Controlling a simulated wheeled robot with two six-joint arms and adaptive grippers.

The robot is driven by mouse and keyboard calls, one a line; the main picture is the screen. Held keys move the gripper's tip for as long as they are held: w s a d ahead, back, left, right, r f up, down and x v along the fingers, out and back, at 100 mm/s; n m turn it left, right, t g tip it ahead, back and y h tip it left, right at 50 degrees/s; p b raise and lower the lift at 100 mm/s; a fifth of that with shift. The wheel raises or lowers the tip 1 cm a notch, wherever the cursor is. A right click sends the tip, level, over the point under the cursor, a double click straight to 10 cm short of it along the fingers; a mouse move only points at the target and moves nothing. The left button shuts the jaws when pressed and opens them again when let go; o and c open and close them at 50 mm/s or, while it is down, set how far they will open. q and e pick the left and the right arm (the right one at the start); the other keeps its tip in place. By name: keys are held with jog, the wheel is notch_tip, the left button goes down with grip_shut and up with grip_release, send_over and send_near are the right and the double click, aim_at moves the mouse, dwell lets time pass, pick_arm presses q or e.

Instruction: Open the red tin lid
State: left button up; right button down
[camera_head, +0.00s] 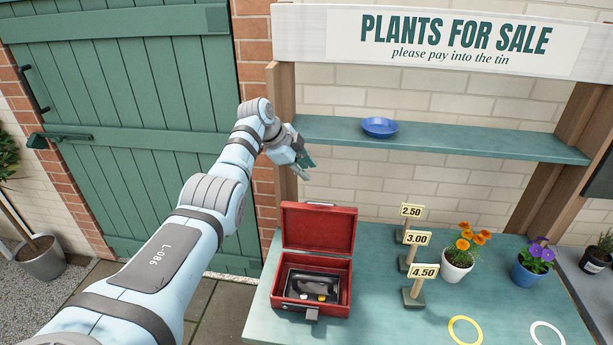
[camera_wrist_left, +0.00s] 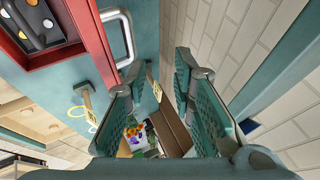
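The red tin (camera_head: 345,290) stands on the green table. Its lid (camera_head: 318,228) is raised and stands upright at the back of the box. Inside is a dark tray (camera_head: 310,284) with a few coins. In the left wrist view, the red tin (camera_wrist_left: 88,32) is at the upper left, with a silver handle (camera_wrist_left: 127,40) beside it. My left gripper (camera_head: 305,165) is above and slightly left of the raised lid, apart from it. In the left wrist view its fingers (camera_wrist_left: 160,85) are spread with nothing between them. My right gripper is not in view.
Price signs (camera_head: 417,239) stand right of the tin. Pots of orange flowers (camera_head: 458,266) and purple flowers (camera_head: 531,268) are farther right. A shelf (camera_head: 450,143) with a blue dish (camera_head: 380,127) runs behind, above the table. Yellow (camera_head: 466,331) and white rings mark the front right.

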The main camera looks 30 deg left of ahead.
pick_arm(q)
jog(key=r, duration=0.1)
jog(key=s+a+r, duration=0.1)
jog(key=r, duration=0.1)
jog(key=shift+s+a+r, duration=0.1)
jog(key=shift+s+a, duration=0.05)
jog(key=shift+a, duration=0.1)
jog(key=shift+d, duration=0.1)
jog(key=v, duration=1.1)
jog(key=shift+r, duration=0.35)
